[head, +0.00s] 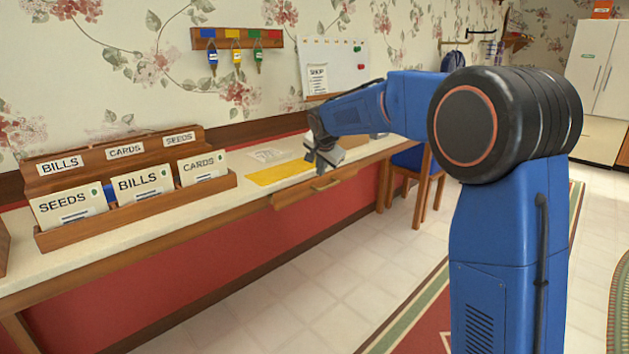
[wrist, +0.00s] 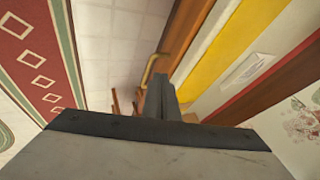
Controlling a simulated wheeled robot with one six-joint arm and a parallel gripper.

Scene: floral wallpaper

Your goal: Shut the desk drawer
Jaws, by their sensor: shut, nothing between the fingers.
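The desk drawer (head: 300,192) is a wooden front under the desk top, with a brass handle (head: 326,184). No open drawer interior shows in the head view; I cannot tell if the front is fully flush. My gripper (head: 322,168) is just above the drawer front, by the desk's front edge, its fingers pointing down. In the wrist view, my gripper (wrist: 163,97) is shut and empty, and the handle (wrist: 151,66) shows just beyond the fingertips along the wooden drawer front (wrist: 183,38). I cannot tell whether the fingers touch the drawer.
The desk top (head: 110,228) carries a yellow sheet (head: 278,173), a white paper (head: 268,155) and a wooden letter rack (head: 215,188) with envelopes. A blue chair (head: 410,160) stands right of the drawer. The tiled floor (head: 310,265) before the desk is clear.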

